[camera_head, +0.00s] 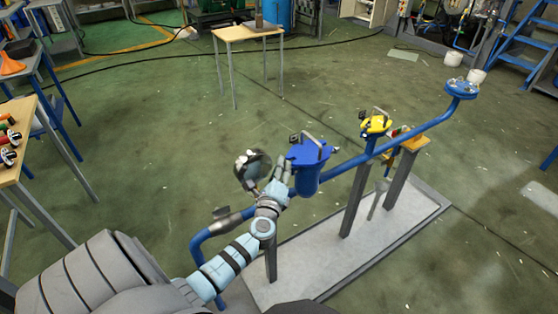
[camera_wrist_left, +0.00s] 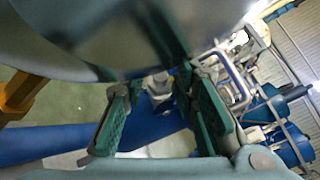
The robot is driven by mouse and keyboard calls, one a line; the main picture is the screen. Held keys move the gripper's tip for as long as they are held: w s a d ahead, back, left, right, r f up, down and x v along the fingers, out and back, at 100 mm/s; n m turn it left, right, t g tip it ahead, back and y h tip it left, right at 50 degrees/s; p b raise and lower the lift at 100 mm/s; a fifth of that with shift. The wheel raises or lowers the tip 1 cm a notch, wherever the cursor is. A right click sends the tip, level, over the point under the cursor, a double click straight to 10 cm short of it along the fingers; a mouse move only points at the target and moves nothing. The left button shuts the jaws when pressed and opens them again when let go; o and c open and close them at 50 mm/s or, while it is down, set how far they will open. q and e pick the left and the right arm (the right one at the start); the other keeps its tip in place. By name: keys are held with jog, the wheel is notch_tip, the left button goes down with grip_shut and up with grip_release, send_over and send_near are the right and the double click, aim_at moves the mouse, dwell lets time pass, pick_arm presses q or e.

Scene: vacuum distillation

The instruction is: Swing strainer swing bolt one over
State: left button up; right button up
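The blue strainer (camera_head: 307,178) stands on the blue pipe run in the middle of the head view, with a flat blue lid (camera_head: 309,151) and metal fittings on top. My left arm comes in from lower left, and my left gripper (camera_head: 284,172) is at the strainer's left side, just below lid height. In the left wrist view, the gripper's two green-padded fingers (camera_wrist_left: 162,88) are apart. A small metal part (camera_wrist_left: 160,86) shows between them, with the blue pipe (camera_wrist_left: 45,143) behind. I cannot tell whether this is swing bolt one, or whether the fingers touch it. My right gripper is out of view.
A yellow fitting (camera_head: 376,123) sits on the pipe right of the strainer, and a blue flange (camera_head: 462,88) ends it. Grey posts rise from a pale base plate (camera_head: 330,262). A wooden table (camera_head: 238,33) stands behind; another cluttered table (camera_head: 27,150) is at left.

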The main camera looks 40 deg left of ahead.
pick_arm(q)
jog(key=v, duration=0.8)
